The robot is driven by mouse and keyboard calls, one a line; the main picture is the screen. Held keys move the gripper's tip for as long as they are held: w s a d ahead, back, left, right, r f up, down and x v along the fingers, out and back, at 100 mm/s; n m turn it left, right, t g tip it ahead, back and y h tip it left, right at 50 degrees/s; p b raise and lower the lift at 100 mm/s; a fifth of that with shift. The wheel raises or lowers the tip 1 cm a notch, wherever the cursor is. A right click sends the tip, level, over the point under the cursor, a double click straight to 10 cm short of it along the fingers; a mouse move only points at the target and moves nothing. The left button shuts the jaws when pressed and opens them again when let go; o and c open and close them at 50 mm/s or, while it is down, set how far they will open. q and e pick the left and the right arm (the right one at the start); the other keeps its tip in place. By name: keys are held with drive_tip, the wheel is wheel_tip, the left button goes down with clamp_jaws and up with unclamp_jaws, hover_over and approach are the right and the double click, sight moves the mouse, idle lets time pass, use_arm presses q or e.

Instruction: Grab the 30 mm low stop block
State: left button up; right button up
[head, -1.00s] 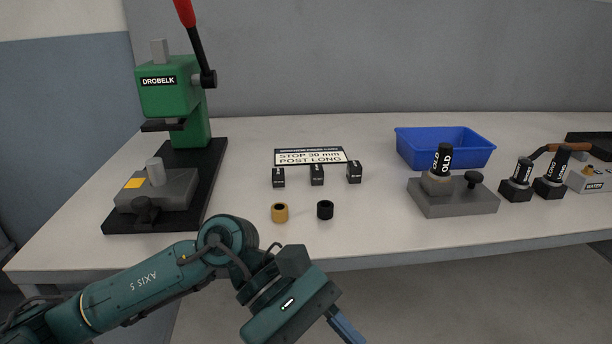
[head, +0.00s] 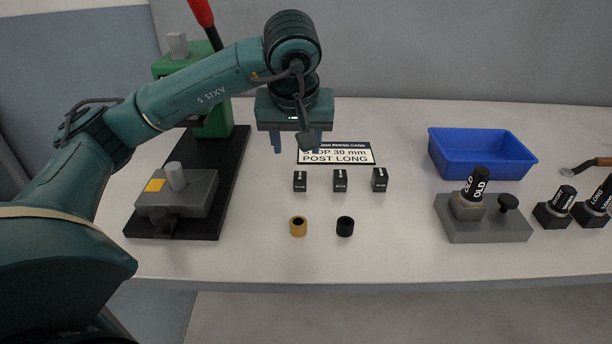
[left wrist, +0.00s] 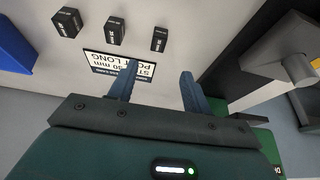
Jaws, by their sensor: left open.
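Three small black blocks with white labels stand in a row on the table: left block (head: 300,181), middle block (head: 340,181), right block (head: 379,180). Their labels are too small to read, so I cannot tell which is the 30 mm low one. The left wrist view shows them in reverse order: left block (left wrist: 159,39), middle block (left wrist: 115,31), right block (left wrist: 67,22). A card (head: 336,154) behind them reads "STOP 30 mm POST LONG". My left gripper (head: 297,148) is open and empty, fingers down, above the card's left end, apart from the blocks. My right gripper is out of view.
A brass ring (head: 298,227) and a black ring (head: 345,227) stand in front of the blocks. The green press (head: 214,122) is left, a blue bin (head: 480,155) and grey fixture (head: 486,229) right. The table between blocks and bin is clear.

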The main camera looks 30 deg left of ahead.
use_arm(q)
hover_over(300, 176)
drive_tip(key=s, duration=0.2)
drive_tip(key=f, duration=0.4)
drive_tip(key=shift+d+f, duration=0.15)
drive_tip(key=shift+d, duration=0.2)
drive_tip(key=x, duration=0.5)
drive_tip(key=shift+d+f, duration=0.2)
drive_tip(key=shift+d, duration=0.05)
drive_tip(key=shift+c, duration=0.6)
clamp_jaws()
